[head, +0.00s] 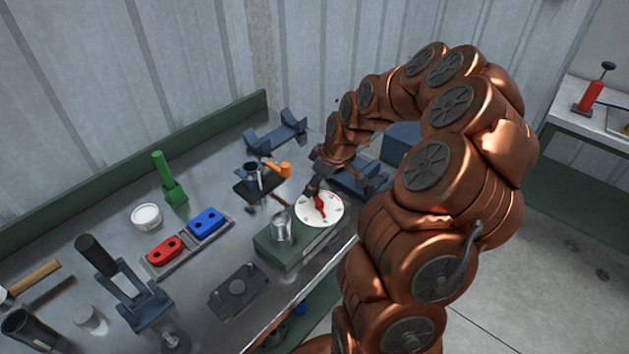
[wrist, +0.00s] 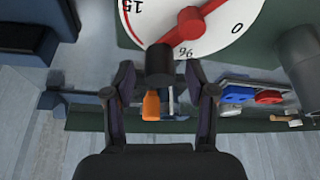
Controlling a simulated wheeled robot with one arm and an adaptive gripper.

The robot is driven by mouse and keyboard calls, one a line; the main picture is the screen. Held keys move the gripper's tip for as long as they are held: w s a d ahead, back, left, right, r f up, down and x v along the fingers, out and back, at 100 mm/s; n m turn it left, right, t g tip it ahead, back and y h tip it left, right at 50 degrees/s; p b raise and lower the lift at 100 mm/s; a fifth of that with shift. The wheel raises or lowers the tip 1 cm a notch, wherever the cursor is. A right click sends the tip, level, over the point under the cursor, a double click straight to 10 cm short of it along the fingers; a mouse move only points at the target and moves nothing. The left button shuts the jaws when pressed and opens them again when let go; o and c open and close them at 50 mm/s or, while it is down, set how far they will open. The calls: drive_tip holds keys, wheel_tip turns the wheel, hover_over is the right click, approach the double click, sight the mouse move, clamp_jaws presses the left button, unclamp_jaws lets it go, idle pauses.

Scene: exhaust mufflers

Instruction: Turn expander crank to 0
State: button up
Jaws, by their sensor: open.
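The expander crank is a red arm (head: 319,205) over a white round dial (head: 336,214) on a green box (head: 283,249). In the wrist view the red crank (wrist: 183,26) runs from its hub down-left to a black knob (wrist: 160,60). The dial shows 15 at left and 0 at right; the crank's knob end lies between them. My gripper (wrist: 160,72) is open, with one finger on each side of the knob and gaps visible. In the head view my gripper (head: 314,182) is just above the dial, and part of the crank is hidden.
A metal cylinder (head: 282,228) stands on the green box beside the dial. Blue cradles (head: 275,134), an orange-handled tool (head: 278,169), a green clamp (head: 170,180) and a tray with red (head: 165,250) and blue (head: 206,221) blocks lie on the bench.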

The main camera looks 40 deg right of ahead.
drive_tip(key=shift+f, duration=0.25)
clamp_jaws()
idle(0.4)
